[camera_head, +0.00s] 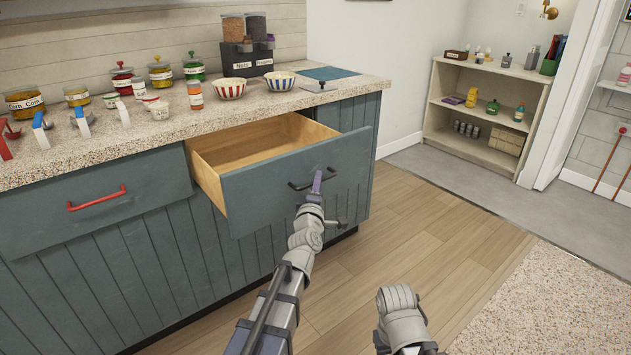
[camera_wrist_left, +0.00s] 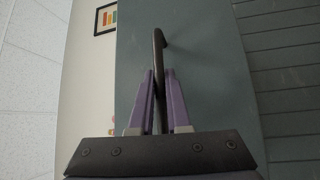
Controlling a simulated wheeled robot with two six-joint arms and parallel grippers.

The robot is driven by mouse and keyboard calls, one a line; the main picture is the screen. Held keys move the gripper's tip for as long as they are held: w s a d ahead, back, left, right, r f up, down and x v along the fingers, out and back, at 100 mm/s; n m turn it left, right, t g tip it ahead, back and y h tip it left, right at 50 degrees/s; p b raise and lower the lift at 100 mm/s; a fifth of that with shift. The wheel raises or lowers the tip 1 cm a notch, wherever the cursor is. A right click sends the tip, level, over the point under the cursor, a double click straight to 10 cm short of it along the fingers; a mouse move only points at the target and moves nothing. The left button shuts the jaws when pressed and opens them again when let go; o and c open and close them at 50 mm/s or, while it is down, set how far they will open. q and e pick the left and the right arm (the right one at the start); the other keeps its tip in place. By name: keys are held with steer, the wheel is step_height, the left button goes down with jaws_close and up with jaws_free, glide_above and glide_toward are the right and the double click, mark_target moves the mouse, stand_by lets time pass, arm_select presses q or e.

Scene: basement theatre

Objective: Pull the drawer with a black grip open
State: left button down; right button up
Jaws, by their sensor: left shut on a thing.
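The drawer with the black grip (camera_head: 293,176) stands well out from the blue-grey counter, and its bare wooden inside shows empty. Its black grip (camera_head: 300,186) is on the front panel. My left gripper (camera_head: 318,180) is shut on this grip. In the left wrist view, the purple fingers of my left gripper (camera_wrist_left: 159,98) lie on both sides of the black grip (camera_wrist_left: 158,50), against the drawer front (camera_wrist_left: 205,60). Part of the grip is hidden behind the fingers in the head view. My right arm shows at the bottom, but its fingers are not visible.
A second drawer with a red grip (camera_head: 96,198) is closed at the left. The countertop (camera_head: 175,139) holds jars, two striped bowls (camera_head: 230,89) and other small items. Wooden floor (camera_head: 425,235) is clear in front. A low shelf (camera_head: 480,108) stands at the back right.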

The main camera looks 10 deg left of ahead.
arm_select(q)
steer(key=shift+s+d, duration=0.1)
steer(key=shift+d, duration=0.05)
steer(key=c, duration=0.9)
jaws_free()
steer(key=s+f+b, duration=0.1)
steer(key=s, duration=0.6)
steer(key=shift+s+d, duration=0.3)
steer(key=shift+d, duration=0.1)
